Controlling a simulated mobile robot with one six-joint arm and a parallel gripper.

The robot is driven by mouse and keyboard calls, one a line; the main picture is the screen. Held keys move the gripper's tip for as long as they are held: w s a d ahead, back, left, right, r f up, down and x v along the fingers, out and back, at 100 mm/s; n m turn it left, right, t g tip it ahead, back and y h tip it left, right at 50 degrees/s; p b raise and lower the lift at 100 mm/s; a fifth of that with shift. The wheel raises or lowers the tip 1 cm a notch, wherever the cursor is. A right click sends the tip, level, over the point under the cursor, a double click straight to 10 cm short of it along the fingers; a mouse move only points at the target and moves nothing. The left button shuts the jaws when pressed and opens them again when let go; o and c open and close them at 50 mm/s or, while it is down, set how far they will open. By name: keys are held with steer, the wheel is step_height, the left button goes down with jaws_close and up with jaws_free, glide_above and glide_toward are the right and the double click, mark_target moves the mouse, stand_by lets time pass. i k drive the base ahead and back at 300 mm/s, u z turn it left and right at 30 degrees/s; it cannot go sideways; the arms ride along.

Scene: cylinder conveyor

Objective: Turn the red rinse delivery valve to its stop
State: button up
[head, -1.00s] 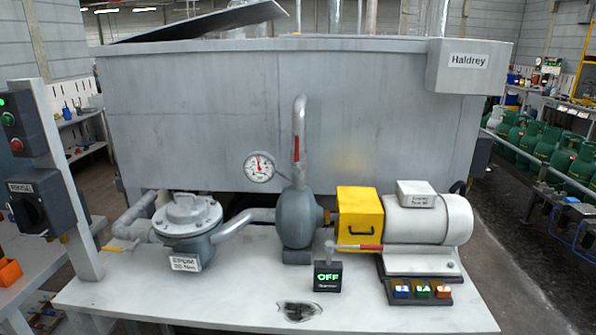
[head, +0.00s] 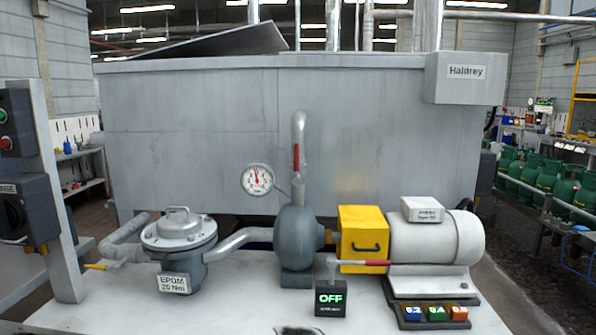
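A red lever (head: 296,158) lies upright along the grey vertical pipe (head: 299,130) that rises from the round pump casing (head: 296,240). A second red lever (head: 362,262) lies level in front of the yellow guard box (head: 361,230), beside a small grey post above the OFF display. I see no label that tells which lever is the rinse delivery valve. A yellow handle (head: 97,266) is on the pipework at the left. A dial gauge (head: 257,180) is left of the upright lever. My gripper is not in view.
A grey Haldrey tank (head: 200,130) stands behind the bench. The filter housing (head: 179,235), OFF display (head: 331,299), motor (head: 437,236) and coloured buttons (head: 434,313) crowd the white bench top. A switch post (head: 45,190) stands at the left.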

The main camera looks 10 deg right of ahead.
mark_target(296, 181)
steer(key=u, duration=0.45)
steer(key=k, duration=1.35)
steer(key=u, duration=0.95)
steer(key=i, duration=1.15)
steer(key=z, duration=0.1)
